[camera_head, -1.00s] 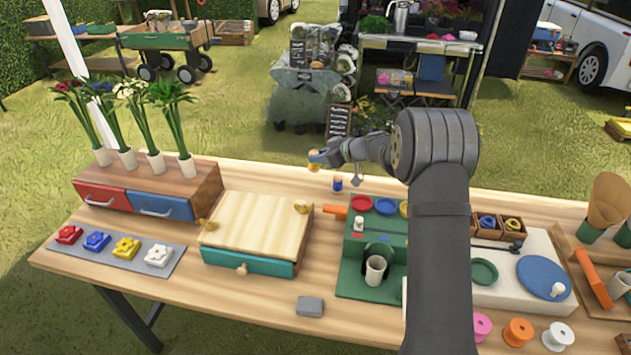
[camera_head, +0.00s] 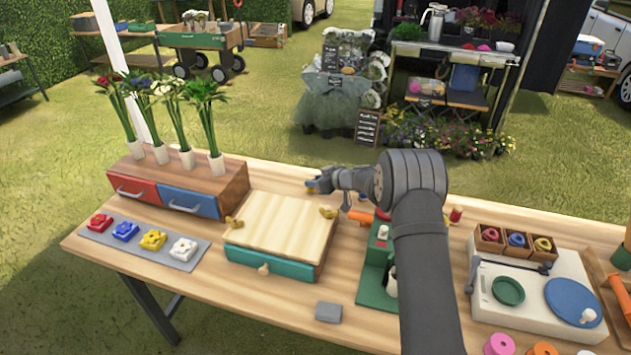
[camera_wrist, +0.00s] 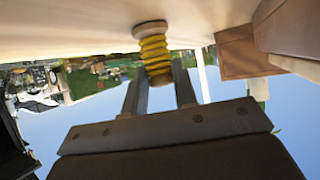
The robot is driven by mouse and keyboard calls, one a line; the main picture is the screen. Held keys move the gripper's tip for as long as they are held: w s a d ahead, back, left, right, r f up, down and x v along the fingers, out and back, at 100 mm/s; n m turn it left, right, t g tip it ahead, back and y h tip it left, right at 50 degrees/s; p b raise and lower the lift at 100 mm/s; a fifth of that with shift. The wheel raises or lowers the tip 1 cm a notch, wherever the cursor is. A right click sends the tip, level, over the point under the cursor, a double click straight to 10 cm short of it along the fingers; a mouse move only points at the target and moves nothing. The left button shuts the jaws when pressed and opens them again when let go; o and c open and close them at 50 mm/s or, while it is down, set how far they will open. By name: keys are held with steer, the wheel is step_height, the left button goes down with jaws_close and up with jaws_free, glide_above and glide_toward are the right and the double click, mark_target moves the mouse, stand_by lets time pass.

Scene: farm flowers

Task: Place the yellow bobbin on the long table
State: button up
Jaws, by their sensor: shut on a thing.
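The yellow bobbin (camera_wrist: 153,50) is between the two fingers of my gripper (camera_wrist: 160,88) in the wrist view, its yellow thread wound between pale wooden flanges. That view is inverted, with the table above and the sky below. The bobbin's far flange is at or very near the tabletop; I cannot tell whether it touches. In the head view my gripper (camera_head: 320,184) is low by the back edge of the long table (camera_head: 262,177), behind the wooden-topped box.
The wooden-topped box with a green drawer (camera_head: 280,232) stands in front of my gripper. The red and blue drawer unit (camera_head: 185,188) with flower vases is to the left. An orange item (camera_head: 359,216) and the green stand (camera_head: 375,270) are to the right, partly behind my arm.

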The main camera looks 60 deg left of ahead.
mark_target(315, 192)
steer(key=o, duration=1)
steer(key=shift+f, duration=0.1)
steer(key=shift+w+d+r, duration=0.15)
steer(key=shift+d+r, duration=0.05)
steer(key=shift+r, duration=0.15)
steer(key=v, duration=0.7)
steer(key=shift+f, duration=0.1)
steer(key=x, duration=0.8)
steer(key=shift+d+f, duration=0.1)
steer(key=shift+f, duration=0.05)
step_height(315, 192, up, 4)
steer(key=shift+r, duration=0.2)
steer(key=shift+w+d+r, duration=0.35)
steer(key=shift+d+r, duration=0.05)
steer(key=shift+d, duration=0.05)
